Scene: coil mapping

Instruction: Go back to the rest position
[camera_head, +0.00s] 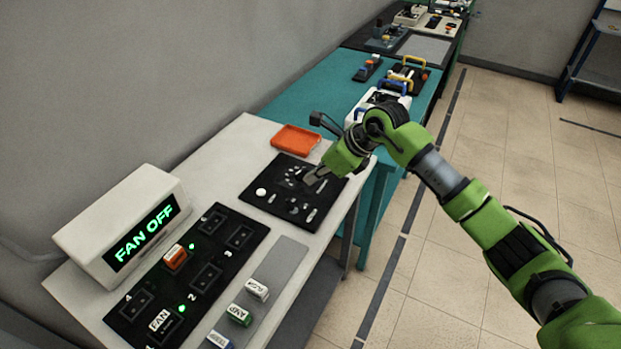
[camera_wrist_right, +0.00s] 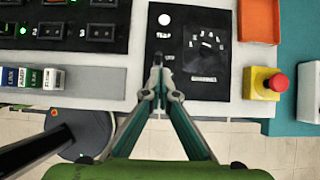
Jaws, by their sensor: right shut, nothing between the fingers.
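My right gripper (camera_head: 314,178) is over the black dial panel (camera_head: 258,200) on the white table, with my green arm reaching in from the right. In the right wrist view my right gripper (camera_wrist_right: 158,68) is shut and empty, its fingertips together over the lower left part of that dial panel (camera_wrist_right: 215,80). I cannot tell whether the tips touch the panel. My left gripper is not in view.
A box display (camera_head: 146,234) reads FAN OFF. Before it lies a black socket panel (camera_head: 237,212) with coil blocks; several more stand on a grey strip (camera_head: 281,258). An orange tray (camera_head: 295,139) and a red button (camera_wrist_right: 279,83) are nearby.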

